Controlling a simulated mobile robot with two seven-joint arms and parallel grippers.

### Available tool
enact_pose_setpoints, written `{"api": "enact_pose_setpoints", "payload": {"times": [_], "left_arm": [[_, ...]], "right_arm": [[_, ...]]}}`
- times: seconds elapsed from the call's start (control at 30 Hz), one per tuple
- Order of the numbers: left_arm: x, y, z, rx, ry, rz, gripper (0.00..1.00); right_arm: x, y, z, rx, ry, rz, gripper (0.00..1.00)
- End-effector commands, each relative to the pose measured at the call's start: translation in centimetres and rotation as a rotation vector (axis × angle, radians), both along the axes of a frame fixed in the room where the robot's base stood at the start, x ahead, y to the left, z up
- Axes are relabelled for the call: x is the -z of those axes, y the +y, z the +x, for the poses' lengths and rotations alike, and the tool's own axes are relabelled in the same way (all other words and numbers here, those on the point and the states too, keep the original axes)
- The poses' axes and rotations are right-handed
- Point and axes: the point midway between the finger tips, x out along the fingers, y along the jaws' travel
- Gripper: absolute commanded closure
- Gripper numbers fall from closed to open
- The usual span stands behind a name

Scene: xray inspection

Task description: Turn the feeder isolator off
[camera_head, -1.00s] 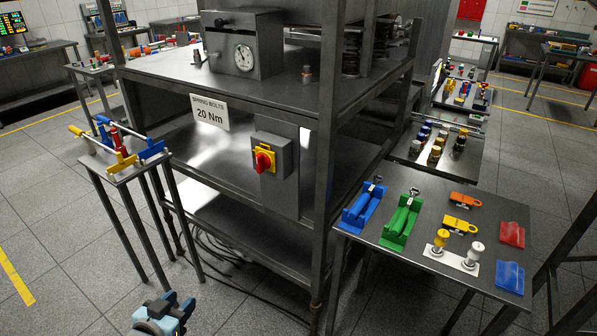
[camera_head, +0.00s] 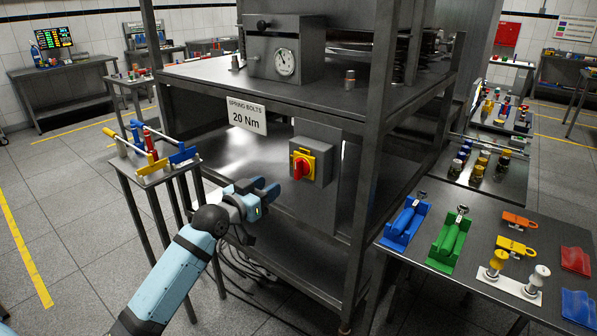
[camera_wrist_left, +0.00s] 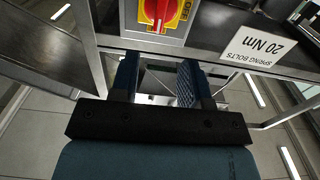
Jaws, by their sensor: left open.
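The feeder isolator is a grey box with a yellow plate and a red rotary handle (camera_head: 301,167), mounted on the front of the steel frame. In the left wrist view its red handle (camera_wrist_left: 160,8) shows at the top edge, partly cut off. My left gripper (camera_head: 267,190) is open and empty, just left of and slightly below the isolator, apart from it. In the left wrist view its two blue fingers (camera_wrist_left: 158,80) are spread, with the isolator beyond their tips. My right gripper is not in view.
A "SPRING BOLTS 20 Nm" sign (camera_head: 246,116) hangs from the shelf edge left of the isolator. A small stand (camera_head: 150,178) with coloured handles is at left. A table (camera_head: 460,278) with blue and green holders and tags is at right. The frame's upright post (camera_head: 372,170) stands right of the isolator.

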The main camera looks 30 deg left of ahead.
Motion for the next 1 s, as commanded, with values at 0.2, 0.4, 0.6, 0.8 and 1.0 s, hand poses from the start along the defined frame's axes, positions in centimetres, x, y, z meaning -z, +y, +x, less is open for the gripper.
{"api": "enact_pose_setpoints", "payload": {"times": [0.2, 0.4, 0.6, 0.8, 1.0], "left_arm": [[-0.2, -0.4, 4.9, -0.001, -0.002, -0.004, 0.57], [-0.1, -0.7, 8.5, -0.001, -0.002, -0.001, 0.57], [0.0, -0.8, 10.4, 0.0, 0.001, 0.0, 0.57], [0.0, -0.9, 10.8, 0.0, 0.0, 0.001, 0.57], [0.0, -0.9, 10.8, 0.0, 0.0, 0.0, 0.69]], "right_arm": [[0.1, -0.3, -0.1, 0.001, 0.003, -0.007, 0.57], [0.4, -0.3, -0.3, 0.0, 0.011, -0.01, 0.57], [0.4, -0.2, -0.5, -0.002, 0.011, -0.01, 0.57], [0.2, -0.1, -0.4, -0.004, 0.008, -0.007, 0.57], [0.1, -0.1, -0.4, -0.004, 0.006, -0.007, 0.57]]}}
